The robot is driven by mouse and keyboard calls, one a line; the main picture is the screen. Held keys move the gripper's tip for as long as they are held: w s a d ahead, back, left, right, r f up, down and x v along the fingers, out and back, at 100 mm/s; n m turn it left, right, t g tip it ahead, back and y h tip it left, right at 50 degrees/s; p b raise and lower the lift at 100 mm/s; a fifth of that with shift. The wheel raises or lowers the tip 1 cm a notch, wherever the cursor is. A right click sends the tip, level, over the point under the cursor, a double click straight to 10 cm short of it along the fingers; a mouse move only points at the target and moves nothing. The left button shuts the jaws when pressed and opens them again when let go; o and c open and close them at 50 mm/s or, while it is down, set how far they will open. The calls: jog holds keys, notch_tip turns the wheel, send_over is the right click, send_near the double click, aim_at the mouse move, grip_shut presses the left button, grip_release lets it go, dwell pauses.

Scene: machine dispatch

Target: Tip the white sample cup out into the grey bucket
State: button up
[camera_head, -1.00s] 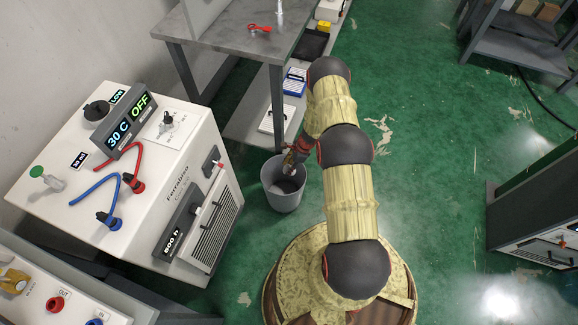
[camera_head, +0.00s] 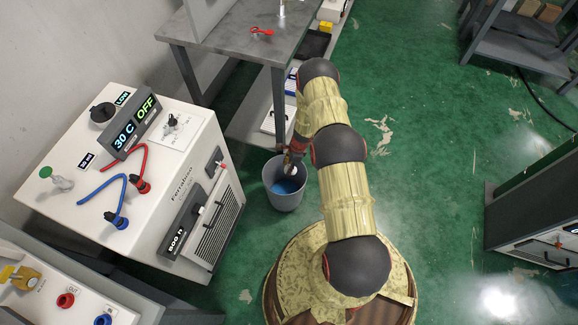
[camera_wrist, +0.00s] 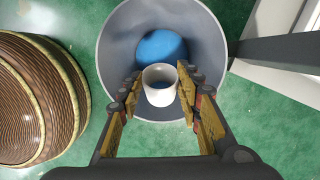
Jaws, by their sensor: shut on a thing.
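The white sample cup (camera_wrist: 159,92) is between the fingers of my gripper (camera_wrist: 157,88) in the wrist view, held over the bucket; its open end faces partly away from the camera, and I see some of its inside. My gripper is shut on it. The grey bucket (camera_head: 296,201) stands on the floor left of my arm, and its rim (camera_wrist: 106,50) surrounds the cup in the wrist view. Blue material (camera_wrist: 160,47) lies in the bucket, and it also shows in the head view (camera_head: 287,187). In the head view my gripper (camera_head: 293,164) is partly hidden by my arm.
A white machine (camera_head: 60,185) with blue and red hoses stands left of the bucket. A grey table (camera_head: 240,50) with a lower shelf is behind the bucket. Green floor (camera_head: 430,130) is open to the right of my arm.

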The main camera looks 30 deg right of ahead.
jog(key=shift+w+a+r+g+h+p, duration=0.1)
jog(key=shift+w+a+g+h+p, duration=0.3)
jog(key=shift+p, duration=0.7)
jog(key=shift+s+r+g+h+p, duration=0.1)
jog(key=shift+g+h+p, duration=0.1)
jog(key=shift+h+p, duration=0.65)
jog(key=shift+w+a+g+h+b, duration=0.15)
jog(key=shift+a+g+h+b, duration=0.1)
jog(key=shift+g+h+b, duration=0.3)
dwell(3.1)
